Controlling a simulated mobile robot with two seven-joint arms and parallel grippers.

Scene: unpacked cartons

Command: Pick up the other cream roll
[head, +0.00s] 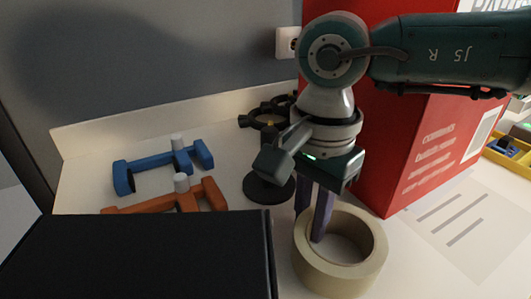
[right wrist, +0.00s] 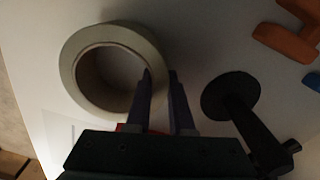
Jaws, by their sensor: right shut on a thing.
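One cream roll (head: 368,262) lies flat on the white table, its round hole facing up. It also shows in the right wrist view (right wrist: 84,58). My right gripper (head: 311,225) comes down from above at the roll's left rim. One finger is inside the hole and the other is outside, with the roll's wall between them. In the right wrist view my fingers (right wrist: 160,76) are close together across the rim, shut on the roll. The roll appears to rest on the table. My left gripper is not in view.
A red carton (head: 390,150) stands behind the roll. A black round-based object (head: 268,188) is close left of the gripper. Blue (head: 155,167) and orange (head: 160,203) clamp-like pieces lie further left. A large black flat-topped shape (head: 140,255) fills the front left. Printed paper lies right.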

